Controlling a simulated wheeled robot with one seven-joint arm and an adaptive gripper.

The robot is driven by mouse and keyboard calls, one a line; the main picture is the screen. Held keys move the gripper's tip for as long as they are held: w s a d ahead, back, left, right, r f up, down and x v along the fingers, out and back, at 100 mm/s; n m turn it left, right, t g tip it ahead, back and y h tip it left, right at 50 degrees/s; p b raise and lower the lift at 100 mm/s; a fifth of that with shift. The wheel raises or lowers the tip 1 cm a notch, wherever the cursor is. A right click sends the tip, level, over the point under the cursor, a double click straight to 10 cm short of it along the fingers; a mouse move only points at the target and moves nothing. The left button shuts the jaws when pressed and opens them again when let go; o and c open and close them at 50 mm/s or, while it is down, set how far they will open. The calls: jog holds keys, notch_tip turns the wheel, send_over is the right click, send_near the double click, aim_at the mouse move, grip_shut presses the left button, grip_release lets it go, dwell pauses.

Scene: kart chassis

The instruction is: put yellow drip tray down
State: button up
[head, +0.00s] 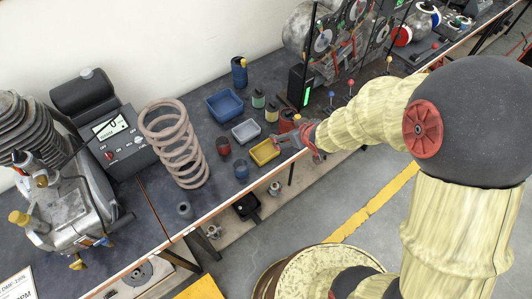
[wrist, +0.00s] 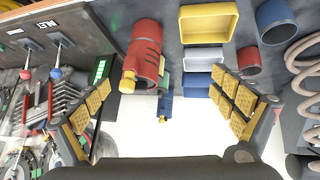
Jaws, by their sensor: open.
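The yellow drip tray (head: 264,152) lies upright and empty on the dark bench top near its front edge. It shows at the top centre of the wrist view (wrist: 208,37), beyond my fingertips. My gripper (head: 283,141) is at the bench's front edge, just right of the tray in the head view. Its two padded fingers stand wide apart in the wrist view (wrist: 165,98), with nothing held between them. The fingers are apart from the tray in the wrist view; the head view is too small to show the gap.
A red cylinder (wrist: 145,55) stands close to my left-hand finger in the wrist view. A grey tray (head: 246,131), a blue tray (head: 224,105), a red cup (head: 223,146) and a blue cup (head: 241,170) surround the yellow tray. A large coil spring (head: 178,145) stands farther left.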

aim_at(260, 148)
jog(key=a+f+y, duration=0.1)
jog(key=a+f, duration=0.1)
jog(key=f, duration=0.1)
jog(key=s+a+f+n+y, duration=0.1)
jog(key=a+f, duration=0.1)
jog(key=f, duration=0.1)
jog(key=a+f, duration=0.2)
jog(key=f, duration=0.1)
jog(key=shift+s+a+f+y, duration=0.15)
jog(key=shift+s+a+y, duration=0.1)
jog(key=shift+s+y, duration=0.15)
jog(key=b+x, duration=0.1)
jog(key=x, duration=0.1)
jog(key=shift+a+f, duration=0.15)
jog(key=shift+f, duration=0.15)
jog(key=b+x, duration=0.2)
jog(key=x, duration=0.2)
jog(key=shift+w+a+f, duration=0.1)
jog(key=shift+f, duration=0.35)
jog(key=shift+w+a+f, duration=0.1)
jog(key=shift+w, duration=0.1)
jog(key=shift+c, duration=0.9)
jog(key=c, duration=1.1)
jog(key=shift+c, duration=0.5)
